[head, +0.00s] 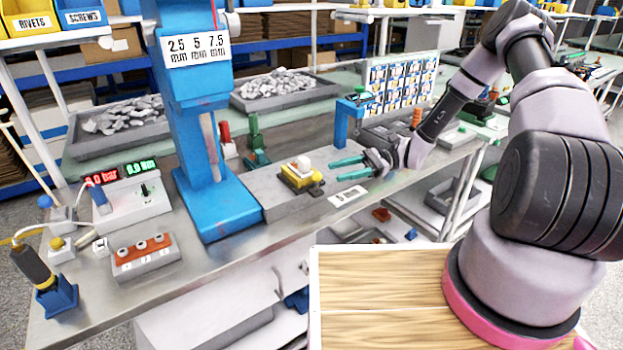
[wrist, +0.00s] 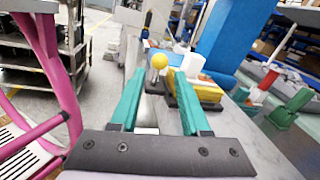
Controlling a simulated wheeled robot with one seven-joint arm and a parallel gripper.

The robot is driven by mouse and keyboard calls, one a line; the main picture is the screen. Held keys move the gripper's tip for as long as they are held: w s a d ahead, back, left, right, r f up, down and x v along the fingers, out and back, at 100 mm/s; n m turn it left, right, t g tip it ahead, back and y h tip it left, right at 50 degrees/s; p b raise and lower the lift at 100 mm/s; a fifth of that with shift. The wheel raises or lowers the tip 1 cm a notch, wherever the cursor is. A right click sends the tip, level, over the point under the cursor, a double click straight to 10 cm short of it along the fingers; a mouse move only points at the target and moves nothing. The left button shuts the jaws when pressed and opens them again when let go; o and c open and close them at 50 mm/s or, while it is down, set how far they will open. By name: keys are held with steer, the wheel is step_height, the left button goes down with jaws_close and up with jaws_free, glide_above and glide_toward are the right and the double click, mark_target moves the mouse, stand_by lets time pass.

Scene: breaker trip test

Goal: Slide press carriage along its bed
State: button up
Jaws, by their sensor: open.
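The yellow press carriage (head: 300,178) sits on a grey bed (head: 262,190) running out to the right of the blue press column (head: 203,130). A pale block rests on top of the carriage. In the wrist view the yellow carriage (wrist: 207,92) is just beyond the right finger. A yellow ball knob (wrist: 159,61) on a metal stem stands ahead, between the lines of the two fingers; whether it joins the carriage I cannot tell. My gripper (head: 334,170) is open and empty, right of the carriage, its teal fingers pointing toward it. It also shows in the wrist view (wrist: 160,74).
A small blue stand (head: 343,120) is behind my gripper. Green (head: 255,145) and red (head: 227,140) clamps stand behind the bed. A numbered label (head: 348,197) lies in front. A control box (head: 122,203) and an orange-topped switch box (head: 145,255) stand at left.

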steer(key=x, duration=1)
steer(key=shift+a, duration=0.3)
steer(key=shift+s, duration=0.1)
jaws_close()
stand_by(0.9)
